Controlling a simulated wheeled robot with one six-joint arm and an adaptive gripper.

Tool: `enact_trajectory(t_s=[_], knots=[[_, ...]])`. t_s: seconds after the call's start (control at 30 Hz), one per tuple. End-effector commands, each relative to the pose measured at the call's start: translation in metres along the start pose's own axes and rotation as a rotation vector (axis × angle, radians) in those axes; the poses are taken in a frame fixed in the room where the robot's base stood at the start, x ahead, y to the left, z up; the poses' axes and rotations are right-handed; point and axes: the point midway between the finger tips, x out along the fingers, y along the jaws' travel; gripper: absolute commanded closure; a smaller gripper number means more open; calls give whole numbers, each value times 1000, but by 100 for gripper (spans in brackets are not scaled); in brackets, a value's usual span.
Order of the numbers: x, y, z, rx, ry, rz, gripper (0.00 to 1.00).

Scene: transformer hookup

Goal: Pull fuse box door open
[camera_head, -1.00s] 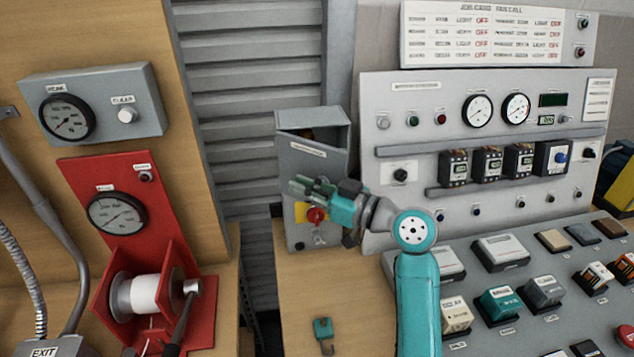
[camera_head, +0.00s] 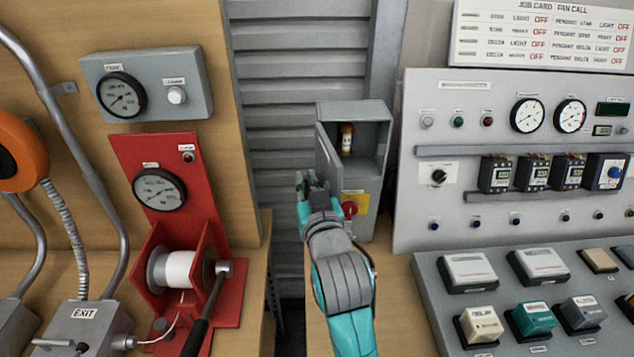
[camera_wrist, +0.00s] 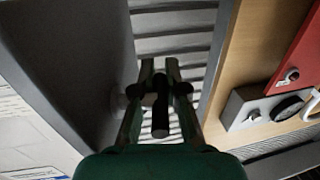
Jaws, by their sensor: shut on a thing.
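The grey fuse box (camera_head: 372,112) stands at the back of the wooden bench. Its door (camera_head: 327,160) is swung out to the left, seen nearly edge-on, and the upper compartment shows an amber fuse (camera_head: 346,139) inside. My gripper (camera_head: 309,180) is at the door's lower outer side. In the wrist view my gripper (camera_wrist: 160,75) is shut on a dark door handle (camera_wrist: 160,118) between its fingers. The door's grey face (camera_wrist: 80,60) fills the left of that view. The gripper partly hides the door's lower end in the head view.
A red knob on a yellow plate (camera_head: 349,208) is on the box front below the compartment. A red reel stand (camera_head: 150,230) is at left. The grey meter panel (camera_head: 420,215) and button console (camera_head: 440,290) are at right. A shutter (camera_head: 290,60) is behind.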

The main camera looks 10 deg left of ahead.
Motion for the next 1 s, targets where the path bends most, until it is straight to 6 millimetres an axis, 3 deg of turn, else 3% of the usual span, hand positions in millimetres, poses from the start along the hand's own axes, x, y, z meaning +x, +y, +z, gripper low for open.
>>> enact_trajectory(t_s=[0.5, 1.0], knots=[[14, -22, 4, -3, -8, 248, 100], [17, -26, 3, -3, -4, 314, 100]])
